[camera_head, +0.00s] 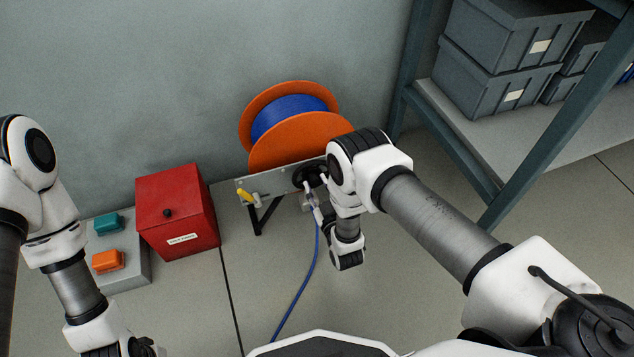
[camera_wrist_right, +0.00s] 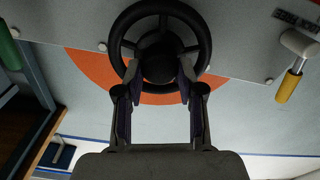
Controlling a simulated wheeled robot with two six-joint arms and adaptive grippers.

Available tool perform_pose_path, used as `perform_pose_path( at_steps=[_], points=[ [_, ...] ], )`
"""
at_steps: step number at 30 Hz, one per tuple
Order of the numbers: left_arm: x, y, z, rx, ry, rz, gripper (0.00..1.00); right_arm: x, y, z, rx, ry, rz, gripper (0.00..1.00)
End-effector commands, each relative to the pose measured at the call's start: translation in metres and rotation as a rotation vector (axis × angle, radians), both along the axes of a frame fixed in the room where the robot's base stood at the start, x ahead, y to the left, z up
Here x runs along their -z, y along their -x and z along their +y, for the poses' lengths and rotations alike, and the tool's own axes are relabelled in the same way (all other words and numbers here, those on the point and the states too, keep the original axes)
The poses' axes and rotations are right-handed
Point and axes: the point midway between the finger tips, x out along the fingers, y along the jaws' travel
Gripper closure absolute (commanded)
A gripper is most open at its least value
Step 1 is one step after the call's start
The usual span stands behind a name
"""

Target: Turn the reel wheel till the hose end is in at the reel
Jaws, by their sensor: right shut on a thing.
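The orange reel (camera_head: 300,138) with blue hose wound on it stands against the wall. Its black reel wheel (camera_head: 308,174) is on the front plate, partly hidden by my right arm; it shows in the right wrist view (camera_wrist_right: 205,40) with spokes and a round hub. My right gripper (camera_head: 313,193) is at the wheel. In the wrist view its fingers (camera_wrist_right: 160,72) are shut on the wheel's hub from both sides. The blue hose (camera_head: 303,283) runs from the reel across the floor. Its end is hidden behind my body's front edge. My left arm is at the left; its gripper is out of view.
A yellow-handled lever (camera_head: 245,196) sits on the plate left of the wheel. A red box (camera_head: 177,212) and a grey box with teal and orange buttons (camera_head: 130,268) stand to the left. A shelf (camera_head: 500,125) with grey bins is at the right.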

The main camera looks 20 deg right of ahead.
Motion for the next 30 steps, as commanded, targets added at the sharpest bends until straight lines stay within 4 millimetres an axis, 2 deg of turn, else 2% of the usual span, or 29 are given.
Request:
perform_pose_path(
  at_steps=[12, 30],
  points=[
    [-0.023, 0.0, 0.0, 0.0, 0.0, 0.0, 1.0, -0.001, 0.001, -0.001, 0.0, -0.393, 0.017, 0.97],
    [-0.042, 0.0, 0.0, 0.0, 0.0, 0.0, 1.0, 0.001, 0.001, -0.003, 0.001, -0.905, 0.034, 0.97]
  ],
)
